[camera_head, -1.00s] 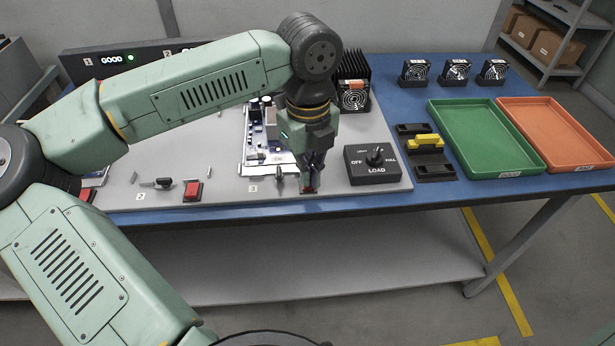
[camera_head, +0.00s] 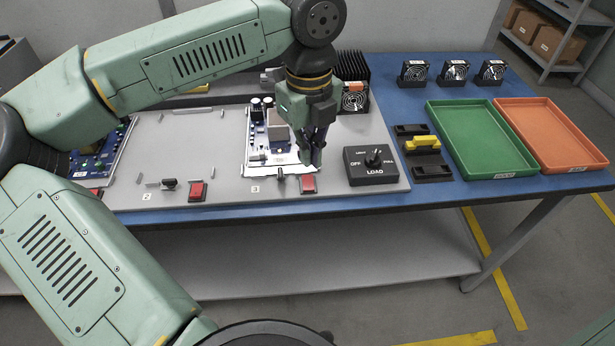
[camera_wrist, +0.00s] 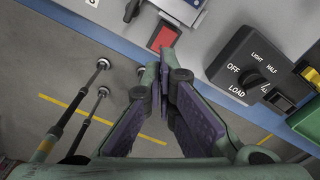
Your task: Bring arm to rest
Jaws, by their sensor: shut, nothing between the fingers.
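My gripper (camera_head: 315,155) is shut and empty, pointing down above the front edge of the grey panel (camera_head: 225,150) on the blue table. In the head view it is just above a red button (camera_head: 308,184) by the label 3. The wrist view shows the fingers (camera_wrist: 165,75) together, with the red button (camera_wrist: 163,38) just beyond their tips. A circuit board (camera_head: 262,140) with a fan and heatsink behind it is partly hidden by my gripper. The black load dial box (camera_head: 375,165) stands to the right of my gripper.
A green tray (camera_head: 436,116) and an orange tray (camera_head: 603,158) lie at the right. A yellow-handled black block (camera_head: 424,143) sits beside the load box. Several fans (camera_head: 454,72) stand behind the trays. Another red button (camera_head: 198,191) is further left. The floor in front is clear.

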